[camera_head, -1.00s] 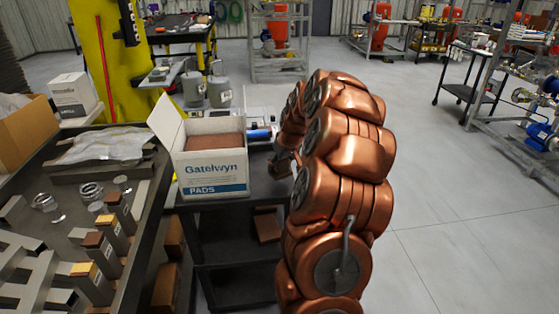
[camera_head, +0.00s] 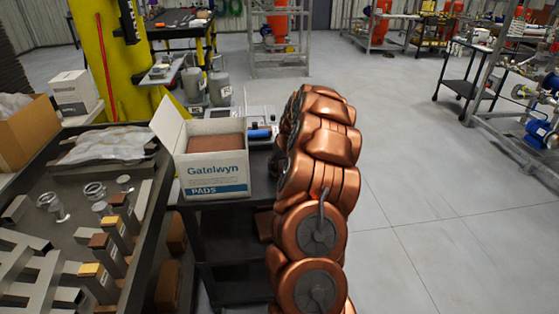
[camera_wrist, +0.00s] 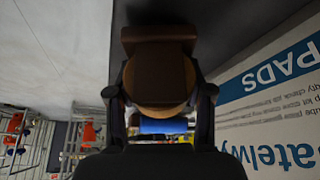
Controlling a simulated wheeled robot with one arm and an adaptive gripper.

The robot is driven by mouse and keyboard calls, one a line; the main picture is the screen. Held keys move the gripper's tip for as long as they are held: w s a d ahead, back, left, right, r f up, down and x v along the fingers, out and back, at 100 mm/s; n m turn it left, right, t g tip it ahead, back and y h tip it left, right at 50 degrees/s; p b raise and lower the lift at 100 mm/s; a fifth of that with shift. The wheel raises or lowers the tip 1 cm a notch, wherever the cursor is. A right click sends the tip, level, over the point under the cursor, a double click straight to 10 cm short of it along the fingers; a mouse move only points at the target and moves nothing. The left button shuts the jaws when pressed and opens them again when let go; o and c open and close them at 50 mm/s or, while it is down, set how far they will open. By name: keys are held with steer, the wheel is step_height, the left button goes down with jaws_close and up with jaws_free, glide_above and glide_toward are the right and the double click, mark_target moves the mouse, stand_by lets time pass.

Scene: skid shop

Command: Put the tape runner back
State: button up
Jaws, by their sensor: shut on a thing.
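My gripper (camera_wrist: 161,84) is shut on a brown thing with a rounded tan lower part and a block-like end, which I take to be the tape runner (camera_wrist: 159,55). It sits between the two dark fingers in the wrist view. In the head view my copper-coloured arm hides the gripper and the held thing. The gripper is close beside the open white carton marked PADS (camera_head: 215,172), which also shows at the right of the wrist view (camera_wrist: 270,110). I cannot tell whether the held thing touches the dark surface behind it.
The carton stands on a dark cart (camera_head: 228,222). A blue cylinder (camera_head: 260,133) lies behind it, and shows past the fingers in the wrist view (camera_wrist: 163,126). A grey bench (camera_head: 72,215) with blocks and fittings is at the left. Open floor (camera_head: 430,200) is at the right.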

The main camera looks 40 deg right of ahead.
steer(key=shift+f, duration=0.2)
steer(key=shift+f+b, duration=0.2)
steer(key=shift+b, duration=0.1)
steer(key=o, duration=1.1)
steer(key=shift+r, duration=0.15)
steer(key=shift+r+p, duration=0.15)
steer(key=shift+p, duration=0.15)
steer(key=b+v, duration=0.3)
steer(key=v, duration=0.9)
